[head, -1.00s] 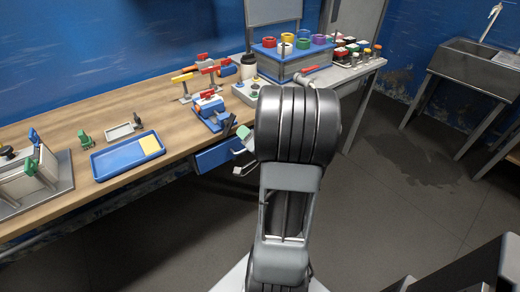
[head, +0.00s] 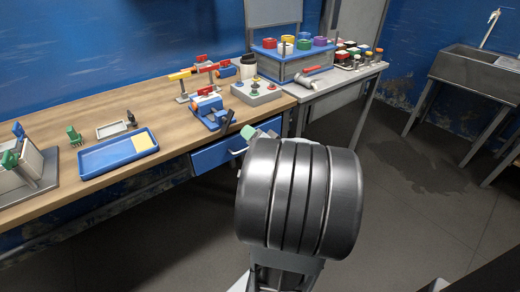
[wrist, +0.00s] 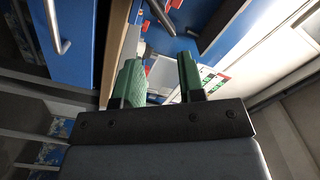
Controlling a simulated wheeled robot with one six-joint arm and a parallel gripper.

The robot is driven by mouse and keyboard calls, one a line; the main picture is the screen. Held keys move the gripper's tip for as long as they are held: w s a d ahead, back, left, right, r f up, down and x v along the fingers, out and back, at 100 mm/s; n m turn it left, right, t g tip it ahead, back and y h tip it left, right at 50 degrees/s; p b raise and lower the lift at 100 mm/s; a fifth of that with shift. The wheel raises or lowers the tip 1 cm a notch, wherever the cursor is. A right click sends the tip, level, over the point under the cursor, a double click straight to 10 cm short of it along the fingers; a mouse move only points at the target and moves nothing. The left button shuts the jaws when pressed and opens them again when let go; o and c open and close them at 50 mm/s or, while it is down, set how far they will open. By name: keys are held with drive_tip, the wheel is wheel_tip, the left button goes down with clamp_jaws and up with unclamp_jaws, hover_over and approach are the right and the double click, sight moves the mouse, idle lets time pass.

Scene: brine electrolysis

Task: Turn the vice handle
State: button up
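A blue vice (head: 208,112) with red and orange parts stands at the front edge of the wooden bench. A dark handle-like bar (head: 227,120) sticks out at its front right. In the wrist view, a grey metal bar (wrist: 160,16) lies ahead of my fingers beside a blue body; I take it for the vice handle, though most of the vice is cut off. My gripper (wrist: 160,68) has two green fingers set apart, with nothing seen between them. In the head view its pale green end (head: 248,132) shows just below and right of the vice; my arm hides the rest.
A blue drawer (head: 215,156) with a handle (wrist: 62,35) sits under the bench, close to my gripper. A blue tray (head: 100,160) and a grey knob box (head: 258,94) stand on the bench. A grey side table (head: 350,78) adjoins it.

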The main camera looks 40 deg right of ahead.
drive_tip(key=shift+s+a+f+b, duration=0.1)
drive_tip(key=shift+s+b, duration=0.25)
drive_tip(key=shift+b, duration=0.75)
drive_tip(key=shift+s+a+f+b, duration=0.1)
drive_tip(key=shift+s+b, duration=0.25)
drive_tip(key=shift+b, duration=0.7)
drive_tip(key=s, duration=0.2)
drive_tip(key=shift+s+a+r, duration=0.15)
drive_tip(key=shift+s, duration=0.25)
drive_tip(key=s+a+b, duration=0.2)
drive_tip(key=s+b, duration=0.2)
drive_tip(key=s, duration=0.9)
drive_tip(key=shift+s, duration=0.35)
drive_tip(key=shift+c, duration=0.4)
